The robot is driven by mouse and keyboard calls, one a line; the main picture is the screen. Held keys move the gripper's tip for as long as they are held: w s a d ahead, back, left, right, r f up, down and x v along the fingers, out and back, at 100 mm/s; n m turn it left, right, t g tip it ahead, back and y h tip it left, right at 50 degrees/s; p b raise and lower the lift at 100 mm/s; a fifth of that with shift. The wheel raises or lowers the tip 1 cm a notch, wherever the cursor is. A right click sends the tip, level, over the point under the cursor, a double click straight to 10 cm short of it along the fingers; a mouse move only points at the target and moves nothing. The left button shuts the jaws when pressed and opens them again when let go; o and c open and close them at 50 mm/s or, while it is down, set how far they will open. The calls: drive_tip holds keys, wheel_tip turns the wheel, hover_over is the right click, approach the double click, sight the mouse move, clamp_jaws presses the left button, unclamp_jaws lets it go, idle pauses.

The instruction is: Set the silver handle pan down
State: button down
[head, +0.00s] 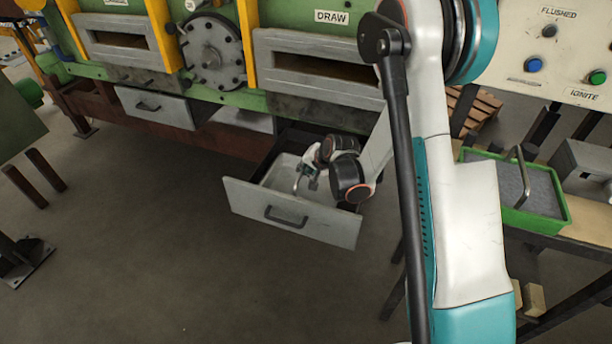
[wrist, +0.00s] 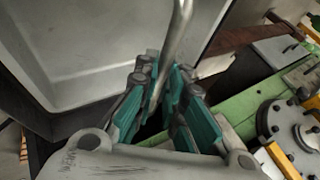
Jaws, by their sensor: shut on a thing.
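My gripper (head: 308,172) reaches down into an open grey drawer (head: 290,222) under the green furnace. In the wrist view its teal-padded fingers (wrist: 167,85) are shut on a slim silver handle (wrist: 181,25). The handle also shows as a thin curved bar in the head view (head: 297,181). A pale, round-cornered tray surface (wrist: 95,45) lies beside the fingers in the wrist view; I take it for the silver handle pan, though I cannot tell it surely from the drawer's inside. My arm and gripper hide part of it. Whether the pan touches the drawer floor cannot be told.
A green tray (head: 566,205) with a silver hoop handle stands on the bench at right. A second drawer (head: 155,107) sticks out at left. A grey round hatch (head: 212,55) is on the furnace front. The floor (head: 170,270) before the open drawer is clear.

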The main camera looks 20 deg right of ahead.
drive_tip(key=shift+f+b, duration=0.45)
drive_tip(key=shift+f, duration=1.15)
drive_tip(key=c, duration=1.7)
unclamp_jaws()
